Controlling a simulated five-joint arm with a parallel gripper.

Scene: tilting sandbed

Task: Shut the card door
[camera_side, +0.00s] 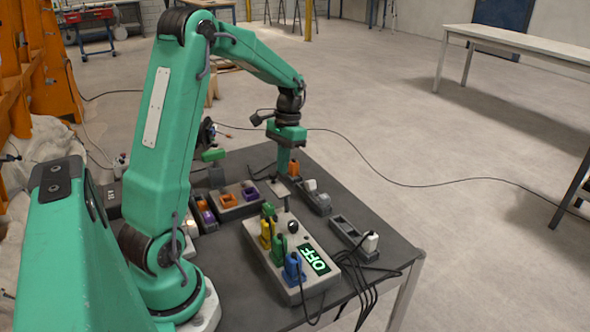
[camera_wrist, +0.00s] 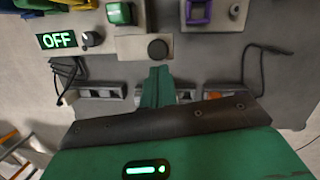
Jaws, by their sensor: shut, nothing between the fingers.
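My gripper (camera_side: 283,168) is shut and empty, pointing down above the far part of the dark table. In the wrist view its green fingers (camera_wrist: 157,85) are together, below a round dark knob (camera_wrist: 158,50) on a light box. They hide part of the row of grey holders behind them. I cannot make out which part is the card door in either view. A grey control box (camera_side: 290,250) carries yellow, green and blue plugs and a lit display (camera_side: 314,261) reading OFF. The display also shows in the wrist view (camera_wrist: 57,40).
Grey holders with orange and purple pieces (camera_side: 228,200) stand left of the control box. A slotted grey holder (camera_side: 346,232) with a white plug (camera_side: 370,241) is at the right. Black cables hang over the table's front right edge. In the wrist view a purple frame (camera_wrist: 198,12) is at the top.

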